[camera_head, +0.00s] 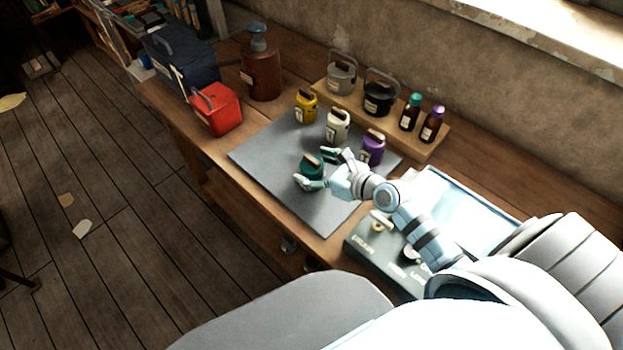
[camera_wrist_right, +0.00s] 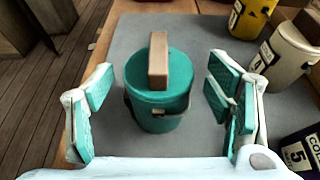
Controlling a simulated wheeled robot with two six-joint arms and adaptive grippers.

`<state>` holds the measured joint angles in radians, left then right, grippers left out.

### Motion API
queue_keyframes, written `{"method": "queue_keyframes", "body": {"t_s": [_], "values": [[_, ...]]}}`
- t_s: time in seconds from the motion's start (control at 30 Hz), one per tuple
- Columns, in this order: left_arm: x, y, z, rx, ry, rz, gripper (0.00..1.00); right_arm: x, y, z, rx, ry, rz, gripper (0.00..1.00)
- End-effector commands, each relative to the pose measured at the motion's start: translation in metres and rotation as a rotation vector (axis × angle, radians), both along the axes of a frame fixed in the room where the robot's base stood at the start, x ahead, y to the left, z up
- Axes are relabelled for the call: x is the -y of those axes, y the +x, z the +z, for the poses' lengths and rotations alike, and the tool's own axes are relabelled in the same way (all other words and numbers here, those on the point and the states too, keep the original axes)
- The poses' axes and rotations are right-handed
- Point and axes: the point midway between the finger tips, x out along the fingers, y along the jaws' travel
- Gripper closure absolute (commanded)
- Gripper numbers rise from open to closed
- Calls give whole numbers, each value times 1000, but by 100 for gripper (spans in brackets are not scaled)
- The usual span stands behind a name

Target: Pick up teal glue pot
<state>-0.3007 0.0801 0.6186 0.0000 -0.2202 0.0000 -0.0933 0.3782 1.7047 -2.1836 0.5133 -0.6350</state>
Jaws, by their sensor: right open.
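The teal glue pot (camera_head: 312,166) stands upright on the grey mat (camera_head: 262,158), with a brown block-like handle on its lid. In the right wrist view the teal pot (camera_wrist_right: 160,95) sits centred between my right gripper's fingers. My right gripper (camera_head: 318,168) is open, with one finger on each side of the pot. In the right wrist view the fingers of the gripper (camera_wrist_right: 162,112) show teal pads, with a visible gap between each pad and the pot. My left gripper is in neither view.
Yellow (camera_head: 306,105), white (camera_head: 337,125) and purple (camera_head: 372,147) pots stand on the mat behind the teal one. A wooden board (camera_head: 430,148) behind holds grey and black pots and two bottles. A red box (camera_head: 216,108) stands at left. A green control box (camera_head: 375,255) is in front.

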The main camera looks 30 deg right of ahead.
Motion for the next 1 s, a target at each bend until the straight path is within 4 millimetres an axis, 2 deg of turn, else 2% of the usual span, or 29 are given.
{"method": "queue_keyframes", "body": {"t_s": [0.1, 0.3, 0.73, 0.77, 1.0], "values": [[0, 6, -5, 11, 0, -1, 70, -5, 13, -7, 1, 0, 0, 26], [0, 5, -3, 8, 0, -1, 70, -5, 14, -6, 0, -1, 2, 28], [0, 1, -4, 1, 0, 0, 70, -5, 14, -6, 0, -1, 2, 97], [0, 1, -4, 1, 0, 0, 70, -5, 13, -6, 0, -1, 2, 100], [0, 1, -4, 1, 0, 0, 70, -5, 14, -6, 1, 0, 1, 100]]}}
